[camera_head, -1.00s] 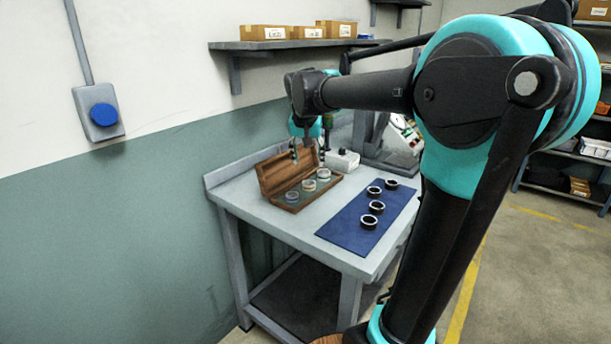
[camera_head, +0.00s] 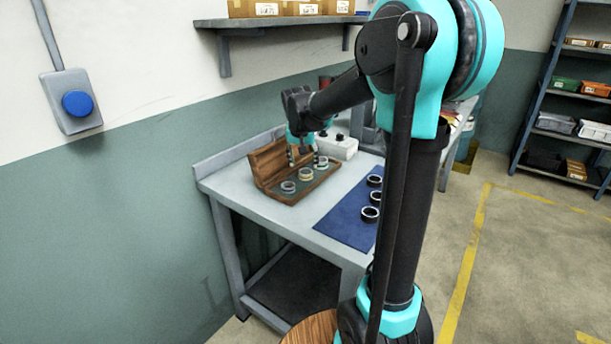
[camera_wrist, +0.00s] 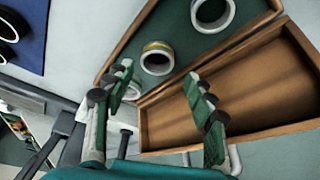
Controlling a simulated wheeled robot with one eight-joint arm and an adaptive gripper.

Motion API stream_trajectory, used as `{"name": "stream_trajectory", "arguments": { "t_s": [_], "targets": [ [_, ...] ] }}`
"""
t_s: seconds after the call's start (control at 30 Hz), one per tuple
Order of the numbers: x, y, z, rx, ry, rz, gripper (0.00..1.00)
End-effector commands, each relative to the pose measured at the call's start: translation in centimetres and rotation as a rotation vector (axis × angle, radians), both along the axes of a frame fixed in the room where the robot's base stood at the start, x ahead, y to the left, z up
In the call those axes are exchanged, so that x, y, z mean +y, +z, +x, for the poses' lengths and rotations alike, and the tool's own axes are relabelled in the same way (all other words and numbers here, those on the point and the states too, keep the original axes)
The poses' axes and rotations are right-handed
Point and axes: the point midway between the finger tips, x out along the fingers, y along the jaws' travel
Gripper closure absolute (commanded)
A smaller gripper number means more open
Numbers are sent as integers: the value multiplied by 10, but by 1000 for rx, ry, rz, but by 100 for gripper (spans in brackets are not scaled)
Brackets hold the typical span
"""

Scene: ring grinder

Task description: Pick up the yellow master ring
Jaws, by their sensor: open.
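The yellow master ring (camera_head: 305,174) is a pale ring with a yellow band, in the middle of a row of three in an open wooden box (camera_head: 296,199). In the wrist view the ring (camera_wrist: 157,58) lies on the box's green lining, between and just beyond the fingertips. My gripper (camera_head: 303,160) is over the box, open and empty. In the wrist view its green-padded fingers (camera_wrist: 158,72) are spread apart. The left finger partly hides another ring (camera_wrist: 133,91); a third ring (camera_wrist: 212,14) is at the top edge.
The box's raised lid (camera_wrist: 235,90) is close to the right finger. A blue mat (camera_head: 338,228) with several dark rings (camera_head: 370,214) lies on the grey table to the right. A white device (camera_head: 338,147) stands behind the box. A wall shelf (camera_head: 285,25) is above.

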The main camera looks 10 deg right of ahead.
Motion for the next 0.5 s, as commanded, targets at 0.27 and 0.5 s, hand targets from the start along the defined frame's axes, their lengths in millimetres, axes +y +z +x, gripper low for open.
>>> {"name": "stream_trajectory", "arguments": {
  "t_s": [0.27,0.5],
  "targets": [
    [-4,-18,9,0,-2,1,45],
    [-10,-47,22,0,0,0,45]
  ]
}}
